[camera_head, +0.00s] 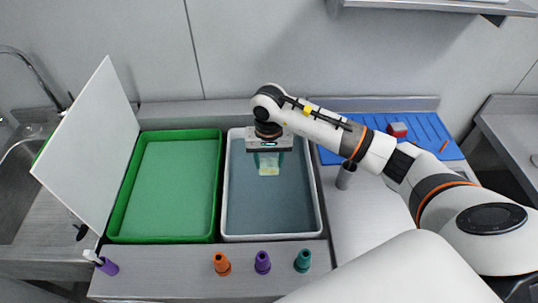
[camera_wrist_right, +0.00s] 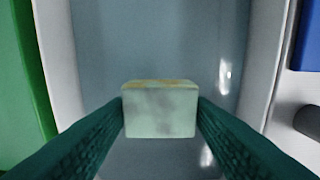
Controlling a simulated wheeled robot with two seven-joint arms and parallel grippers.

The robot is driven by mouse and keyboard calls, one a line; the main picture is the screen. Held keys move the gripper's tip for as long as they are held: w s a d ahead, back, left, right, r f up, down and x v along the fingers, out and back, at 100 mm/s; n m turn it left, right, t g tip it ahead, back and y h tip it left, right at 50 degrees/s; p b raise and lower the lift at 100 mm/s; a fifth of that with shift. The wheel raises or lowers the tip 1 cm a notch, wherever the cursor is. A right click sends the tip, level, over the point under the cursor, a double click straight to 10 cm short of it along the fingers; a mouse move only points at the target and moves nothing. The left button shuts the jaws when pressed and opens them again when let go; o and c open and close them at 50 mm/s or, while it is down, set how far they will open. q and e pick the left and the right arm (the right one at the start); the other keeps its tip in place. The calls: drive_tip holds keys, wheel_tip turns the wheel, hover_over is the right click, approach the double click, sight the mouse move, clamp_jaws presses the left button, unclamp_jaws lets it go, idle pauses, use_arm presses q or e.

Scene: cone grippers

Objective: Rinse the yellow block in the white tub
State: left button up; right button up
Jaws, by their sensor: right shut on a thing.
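The white tub (camera_head: 320,215) stands in the middle of the counter and holds grey-blue water (camera_head: 270,210). My right gripper (camera_head: 268,162) points down into the far half of the tub. Its green ribbed fingers are shut on the yellow block (camera_head: 269,170), one on each side. In the right wrist view the block (camera_wrist_right: 160,110) looks pale yellow-green, with grey blotches and a yellower top edge. I cannot tell how much of it is under the water. My left gripper is not in view.
A green tray (camera_head: 115,225) with a raised white panel (camera_head: 92,145) stands left of the tub. Orange (camera_head: 221,264), purple (camera_head: 262,263) and teal (camera_head: 303,261) cones stand in front. A dark cylinder (camera_head: 346,176) stands beside the tub.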

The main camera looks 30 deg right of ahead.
sight(269, 163)
wheel_tip(269, 163, down, 9)
drive_tip(key=b, duration=0.4)
drive_tip(key=shift+r, duration=0.15)
idle(1.5)
drive_tip(key=shift+r+p, duration=2.55)
drive_tip(key=shift+r, duration=2.05)
drive_tip(key=shift+r+p, duration=0.5)
drive_tip(key=shift+r, duration=0.65)
drive_tip(key=shift+r+p, duration=0.8)
drive_tip(key=shift+r, duration=1.2)
drive_tip(key=shift+s, duration=0.1)
